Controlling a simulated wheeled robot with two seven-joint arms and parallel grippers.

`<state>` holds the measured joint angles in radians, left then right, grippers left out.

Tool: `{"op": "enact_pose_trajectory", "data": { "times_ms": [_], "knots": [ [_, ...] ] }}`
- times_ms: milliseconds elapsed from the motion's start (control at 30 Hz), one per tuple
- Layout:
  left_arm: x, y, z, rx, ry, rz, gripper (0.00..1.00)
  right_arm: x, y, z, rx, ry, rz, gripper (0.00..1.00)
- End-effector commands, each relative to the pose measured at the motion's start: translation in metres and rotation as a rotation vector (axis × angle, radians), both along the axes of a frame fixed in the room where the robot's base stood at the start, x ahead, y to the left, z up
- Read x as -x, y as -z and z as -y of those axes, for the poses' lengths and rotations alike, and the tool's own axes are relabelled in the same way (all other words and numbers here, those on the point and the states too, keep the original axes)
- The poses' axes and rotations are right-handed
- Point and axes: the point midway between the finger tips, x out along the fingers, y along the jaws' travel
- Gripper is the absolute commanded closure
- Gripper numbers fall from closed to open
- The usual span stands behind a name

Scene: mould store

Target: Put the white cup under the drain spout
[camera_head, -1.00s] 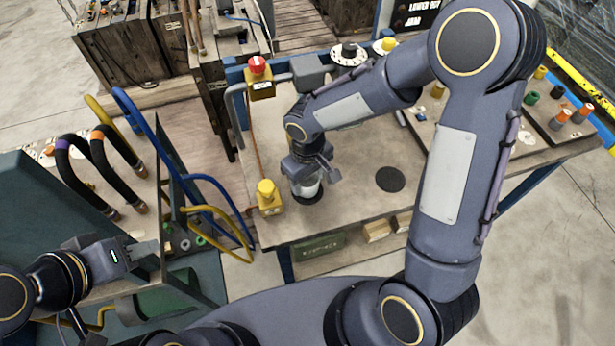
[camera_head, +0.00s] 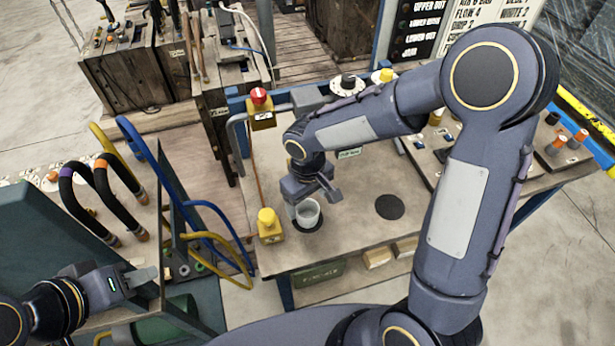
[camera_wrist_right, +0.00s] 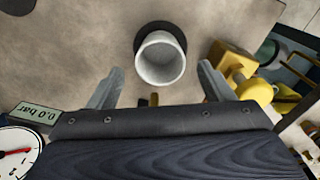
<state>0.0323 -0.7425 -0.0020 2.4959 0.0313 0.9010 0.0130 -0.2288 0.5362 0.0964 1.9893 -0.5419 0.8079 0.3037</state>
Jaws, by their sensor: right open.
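The white cup (camera_head: 308,212) stands upright on a black disc (camera_head: 294,226) near the front left of the work table. In the right wrist view the cup (camera_wrist_right: 160,62) shows its open mouth and looks empty. My right gripper (camera_head: 316,194) is open just behind and above the cup. In the right wrist view its fingers stand apart on either side, with gaps to the cup. My left gripper (camera_head: 142,277) is far left by the green cart; its finger gap is not clear. I cannot tell for certain which part is the drain spout.
A yellow block with a knob (camera_head: 268,222) stands close left of the cup. A second black disc (camera_head: 389,206) lies bare to the right. A red-topped yellow button box (camera_head: 260,108) stands behind. A gauge (camera_wrist_right: 14,150) shows near my right wrist. The table between the discs is clear.

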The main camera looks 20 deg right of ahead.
Motion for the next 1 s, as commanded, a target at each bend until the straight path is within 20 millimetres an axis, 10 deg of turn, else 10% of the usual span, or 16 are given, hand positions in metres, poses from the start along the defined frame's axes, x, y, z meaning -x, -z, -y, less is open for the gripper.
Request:
{"op": "enact_pose_trajectory", "data": {
  "times_ms": [300,700,1000],
  "knots": [
    [0.000,0.004,0.000,0.000,0.000,-0.001,0.64,0.000,-0.070,0.000,-0.002,0.000,0.004,0.26],
    [0.000,0.005,0.000,0.000,0.000,0.000,0.64,0.001,-0.097,0.001,-0.002,0.002,0.000,0.26],
    [0.000,0.005,0.000,0.000,0.000,0.000,0.64,0.060,-0.135,0.062,-0.159,0.212,0.111,0.26]
  ]
}}
